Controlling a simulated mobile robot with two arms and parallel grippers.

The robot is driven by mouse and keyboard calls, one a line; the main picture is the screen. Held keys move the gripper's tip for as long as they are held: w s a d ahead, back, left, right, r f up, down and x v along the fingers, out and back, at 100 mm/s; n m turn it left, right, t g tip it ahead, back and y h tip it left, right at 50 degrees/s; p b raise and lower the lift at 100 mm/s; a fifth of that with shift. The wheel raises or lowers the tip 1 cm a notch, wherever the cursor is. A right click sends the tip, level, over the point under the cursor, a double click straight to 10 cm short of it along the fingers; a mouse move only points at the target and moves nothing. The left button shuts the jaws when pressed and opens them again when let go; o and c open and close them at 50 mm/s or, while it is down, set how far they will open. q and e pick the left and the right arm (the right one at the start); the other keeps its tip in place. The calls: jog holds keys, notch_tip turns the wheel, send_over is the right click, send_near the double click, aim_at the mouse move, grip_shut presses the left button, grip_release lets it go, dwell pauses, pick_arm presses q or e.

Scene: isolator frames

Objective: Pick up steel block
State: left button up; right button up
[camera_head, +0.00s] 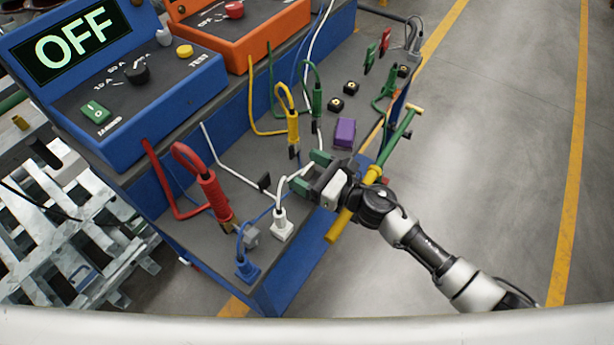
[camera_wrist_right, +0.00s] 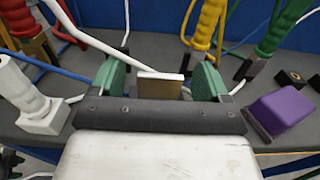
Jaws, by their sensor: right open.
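My right gripper (camera_head: 309,173) reaches in from the right over the grey bench top, its green-padded fingers apart. In the right wrist view, a small block with a tan-grey face and pale top edge (camera_wrist_right: 160,86) shows in the gap between the open fingers (camera_wrist_right: 160,82). It looks like the steel block. Its lower part is hidden by the gripper, and I cannot tell whether it is between the pads or just beyond them. My left gripper is out of view.
A purple block (camera_head: 345,132) lies right of the gripper. Cables cross the bench. Blue (camera_head: 140,90) and orange (camera_head: 245,30) testers stand behind.

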jog(key=shift+a, duration=0.1)
grip_shut()
jog(key=shift+w+r, duration=0.1)
dwell(0.4)
jog(key=shift+r, duration=0.1)
